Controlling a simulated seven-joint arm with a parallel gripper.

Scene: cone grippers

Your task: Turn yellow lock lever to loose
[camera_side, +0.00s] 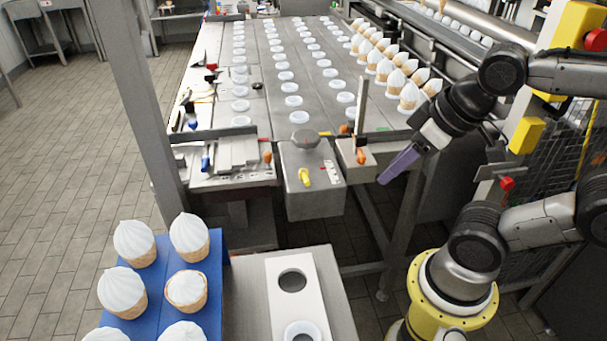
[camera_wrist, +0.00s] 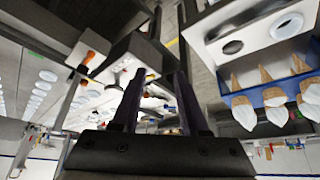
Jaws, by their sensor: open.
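The yellow lock lever (camera_side: 304,177) sits on the front face of a grey metal box (camera_side: 315,200) at the near end of the conveyor table. It points roughly up and down, slightly tilted, beside a small white label with red marks (camera_side: 331,171). My gripper (camera_side: 383,180) has purple fingers and hangs in the air to the right of the box, apart from the lever. In the wrist view my gripper (camera_wrist: 160,75) shows two dark fingers spread apart with nothing held between them. I cannot clearly make out the lever in the wrist view.
An orange lever (camera_side: 361,156) is on a smaller box close right of the grey box. A round grey knob (camera_side: 305,139) tops the grey box. A blue stand (camera_side: 218,262) with cones and a white holed plate (camera_side: 291,258) are in front. Air before the box is clear.

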